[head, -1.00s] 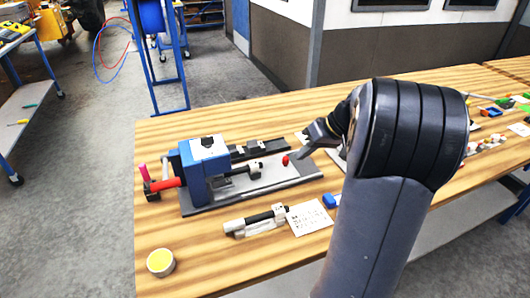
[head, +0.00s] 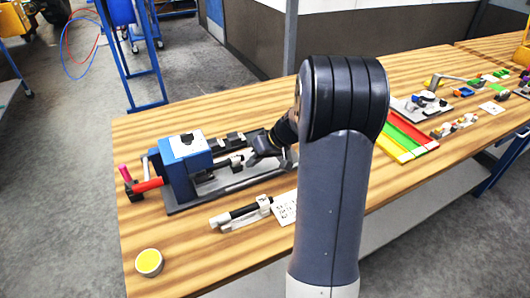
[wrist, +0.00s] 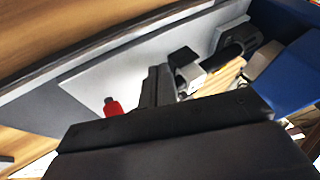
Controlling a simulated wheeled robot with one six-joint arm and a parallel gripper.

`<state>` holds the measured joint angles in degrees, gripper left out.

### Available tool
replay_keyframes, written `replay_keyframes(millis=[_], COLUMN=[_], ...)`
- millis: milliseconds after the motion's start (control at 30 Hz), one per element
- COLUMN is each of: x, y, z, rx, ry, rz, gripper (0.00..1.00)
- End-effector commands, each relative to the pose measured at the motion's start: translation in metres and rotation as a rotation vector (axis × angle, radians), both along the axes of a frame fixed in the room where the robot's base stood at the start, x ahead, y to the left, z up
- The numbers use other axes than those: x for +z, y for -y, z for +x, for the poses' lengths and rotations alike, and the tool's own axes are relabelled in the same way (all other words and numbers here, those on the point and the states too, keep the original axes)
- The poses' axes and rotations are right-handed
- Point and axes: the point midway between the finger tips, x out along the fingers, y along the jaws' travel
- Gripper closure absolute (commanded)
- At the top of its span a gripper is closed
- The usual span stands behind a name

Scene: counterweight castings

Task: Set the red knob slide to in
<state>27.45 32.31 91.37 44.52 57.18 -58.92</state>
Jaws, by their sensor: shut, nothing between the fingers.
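The fixture with a blue housing (head: 186,160) stands on a dark base with a grey plate at the left of the table. The housing also shows at the right of the wrist view (wrist: 294,72). The red knob (wrist: 112,107) is over the plate in the wrist view, just left of my fingers; in the head view my gripper and arm hide it. My gripper (head: 248,155) is shut and empty, low over the plate and right of the housing. In the wrist view its fingers (wrist: 156,86) lie between the knob and the housing. I cannot tell whether they touch the knob.
A black-and-white cylinder device (head: 241,214) and a printed card (head: 286,208) lie in front. A yellow-topped cup (head: 149,262) stands near the front edge. Coloured trays (head: 408,134) lie to the right.

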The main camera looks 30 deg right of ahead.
Motion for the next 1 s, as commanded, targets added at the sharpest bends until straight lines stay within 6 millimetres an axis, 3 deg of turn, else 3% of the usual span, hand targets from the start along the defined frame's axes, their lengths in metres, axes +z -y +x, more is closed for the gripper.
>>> replay_keyframes(millis=[467,800,1000], x=[0.000,-0.002,-0.001], y=[-0.006,-0.027,-0.030], z=[0.000,0.000,-0.001], rx=[0.000,0.003,0.006], ry=[0.000,0.000,-0.005], rz=[0.000,0.004,0.010], gripper=[1.00,1.00,1.00])
